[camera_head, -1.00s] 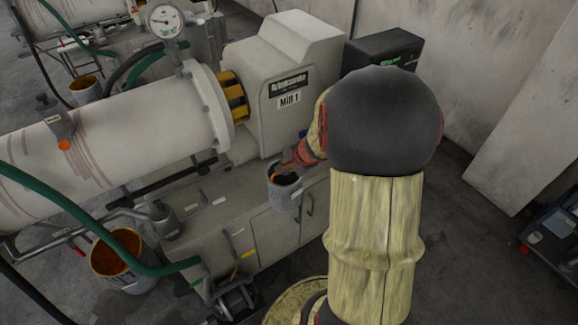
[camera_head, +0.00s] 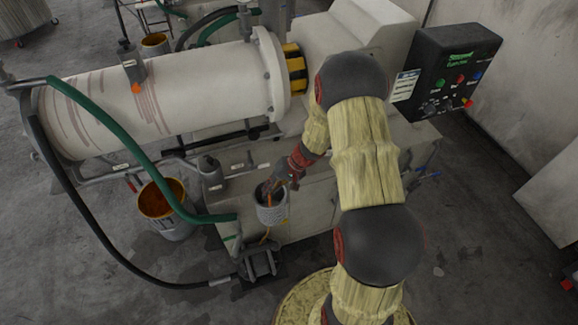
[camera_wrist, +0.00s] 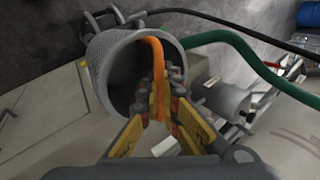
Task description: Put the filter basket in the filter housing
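The filter basket (camera_head: 271,212) is a grey perforated cup with an orange handle, which shows in the wrist view (camera_wrist: 153,48). My gripper (camera_head: 272,188) is shut on this handle, with its yellow-and-dark fingers (camera_wrist: 160,92) close around it. The basket hangs about upright in the head view, in front of the grey bench below the mill. A short dark grey cylinder (camera_head: 209,170), probably the filter housing, stands to the left of and beyond the basket. A grey cylinder shows right of the fingers in the wrist view (camera_wrist: 226,98). Its inside is hidden.
A green hose (camera_head: 130,150) passes left of the basket and ends near the bench's left corner. An orange-stained bucket (camera_head: 162,205) and a pump (camera_head: 259,262) stand on the floor. The white mill drum (camera_head: 165,95) lies behind. A black control box (camera_head: 455,70) stands right.

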